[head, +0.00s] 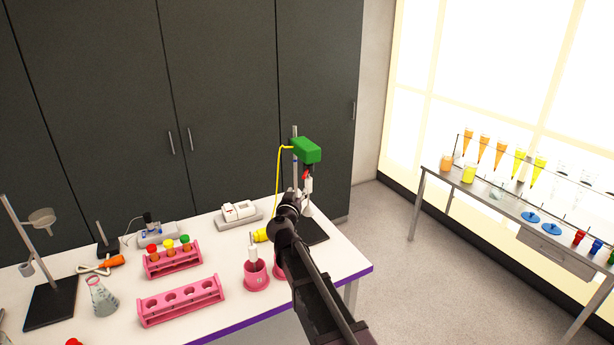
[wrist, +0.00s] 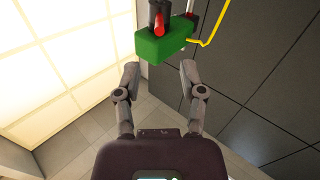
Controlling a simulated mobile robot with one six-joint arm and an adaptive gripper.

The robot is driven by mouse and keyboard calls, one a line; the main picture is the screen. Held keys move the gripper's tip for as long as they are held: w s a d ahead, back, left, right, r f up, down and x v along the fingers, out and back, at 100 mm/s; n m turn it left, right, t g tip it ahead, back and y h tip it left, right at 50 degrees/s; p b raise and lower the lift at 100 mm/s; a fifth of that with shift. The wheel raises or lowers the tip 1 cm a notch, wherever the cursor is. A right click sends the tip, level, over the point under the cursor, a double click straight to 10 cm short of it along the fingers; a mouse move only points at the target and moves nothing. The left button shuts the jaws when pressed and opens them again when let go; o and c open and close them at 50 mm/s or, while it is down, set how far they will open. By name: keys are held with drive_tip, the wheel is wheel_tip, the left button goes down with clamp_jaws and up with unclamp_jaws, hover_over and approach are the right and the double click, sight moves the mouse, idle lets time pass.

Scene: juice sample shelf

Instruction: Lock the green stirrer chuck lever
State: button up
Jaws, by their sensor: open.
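The green stirrer (head: 306,150) is a box-shaped head high on an upright rod at the table's right end. In the wrist view the green stirrer (wrist: 160,46) shows at the top, just beyond my fingertips. A red lever (wrist: 159,22) shows against the dark chuck part. A small red part, apparently this lever, shows under the head in the head view (head: 306,175). I cannot tell whether it is locked. My gripper (wrist: 167,80) is open and empty, its fingers spread on either side below the stirrer in the picture. My arm partly hides the stand in the head view.
A yellow cable (head: 278,175) hangs left of the stand rod (head: 295,170). A dark stand base (head: 314,232), pink beakers (head: 257,276) and pink tube racks (head: 180,300) crowd the table. A metal side table (head: 500,205) with juice samples stands at right, across open floor.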

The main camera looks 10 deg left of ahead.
sight(305, 175)
drive_tip(key=w, duration=0.4)
drive_tip(key=w+d, duration=0.1)
drive_tip(key=w, duration=0.6)
drive_tip(key=shift+w+d, duration=0.2)
drive_tip(key=shift+w, duration=0.2)
